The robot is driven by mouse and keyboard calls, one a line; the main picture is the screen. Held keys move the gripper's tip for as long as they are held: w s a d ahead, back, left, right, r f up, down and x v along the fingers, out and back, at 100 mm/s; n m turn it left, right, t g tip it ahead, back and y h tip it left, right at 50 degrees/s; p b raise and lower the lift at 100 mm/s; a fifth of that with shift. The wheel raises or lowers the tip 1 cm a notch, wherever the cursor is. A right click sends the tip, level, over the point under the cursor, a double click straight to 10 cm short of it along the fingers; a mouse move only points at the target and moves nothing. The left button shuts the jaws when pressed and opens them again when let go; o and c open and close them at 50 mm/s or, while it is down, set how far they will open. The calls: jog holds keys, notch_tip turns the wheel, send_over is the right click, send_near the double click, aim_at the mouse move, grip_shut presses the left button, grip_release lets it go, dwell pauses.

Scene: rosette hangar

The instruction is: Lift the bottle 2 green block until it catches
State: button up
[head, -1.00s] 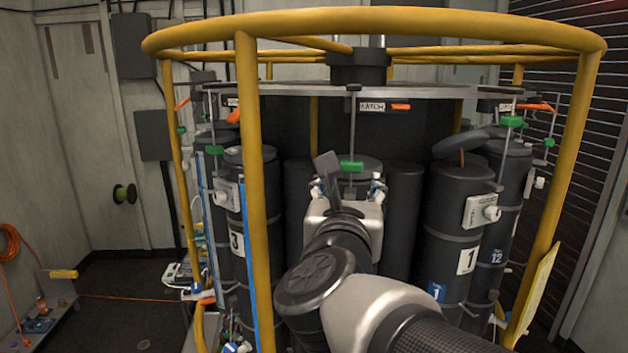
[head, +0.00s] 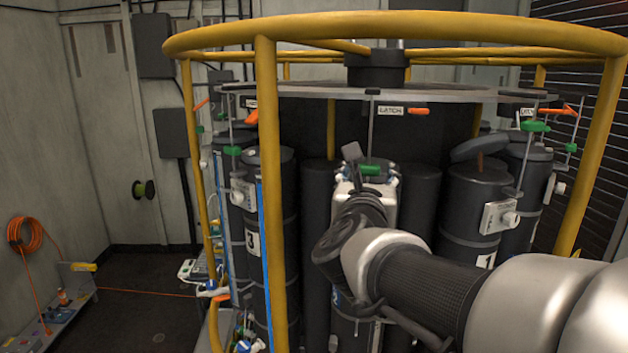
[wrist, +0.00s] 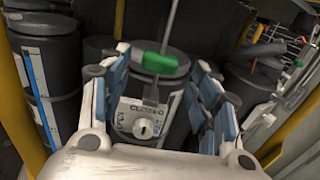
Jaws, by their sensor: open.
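The green block (head: 370,170) sits on a thin upright rod in front of the middle bottle, between bottles 3 and 1. In the wrist view the green block (wrist: 160,63) is near the centre, above the lid edge of the dark bottle (wrist: 183,97). My gripper (wrist: 160,66) is open, with its blue-lined fingers to the left and right of the block. A gap shows on both sides, so no contact is visible. In the head view my wrist hides most of this bottle. A plate with a white knob (wrist: 143,128) shows below the block.
A yellow tubular cage (head: 266,190) surrounds the bottles, with a post left of my arm. An orange latch tab (head: 418,111) is on the rim above. Bottle 3 (head: 272,200) stands left and bottle 1 (head: 478,195) right. Open floor lies at left.

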aim_at(368, 172)
jog(key=shift+p+x, duration=0.45)
jog(key=shift+x, duration=1.3)
jog(key=shift+f, duration=0.1)
jog(key=shift+b, duration=0.5)
jog(key=shift+w, duration=0.15)
jog(key=shift+c, duration=0.4)
jog(key=c, duration=1.2)
jog(key=shift+r+p, duration=2.85)
jog(key=shift+r, duration=2.05)
jog(key=shift+f, duration=0.15)
jog(key=o, duration=1.3)
jog(key=shift+f, duration=0.15)
